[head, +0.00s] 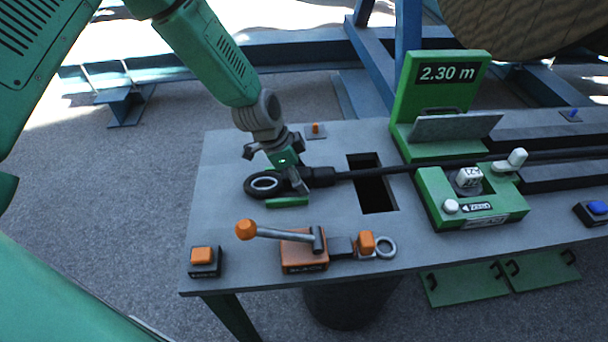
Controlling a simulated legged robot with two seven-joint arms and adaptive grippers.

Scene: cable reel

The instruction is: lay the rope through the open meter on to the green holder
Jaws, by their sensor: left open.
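The black rope (400,168) stretches across the table from the right, through the green meter (434,192), whose grey flap (455,127) stands raised under a "2.30 m" display. Its thick end with a round eye (263,185) lies at the left, over or right beside the green holder (288,202). The holder is partly hidden, so I cannot tell whether the rope end rests fully on it. My left gripper (284,180) is open, pointing down at the rope end just right of the eye, with a finger beside the rope. My right gripper is not in view.
A rectangular hole (375,192) opens in the table (225,215) beneath the rope. An orange lever clamp (303,249) and an orange button (203,258) stand along the front edge. A blue button (596,209) is at the right. A large reel (520,25) stands behind.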

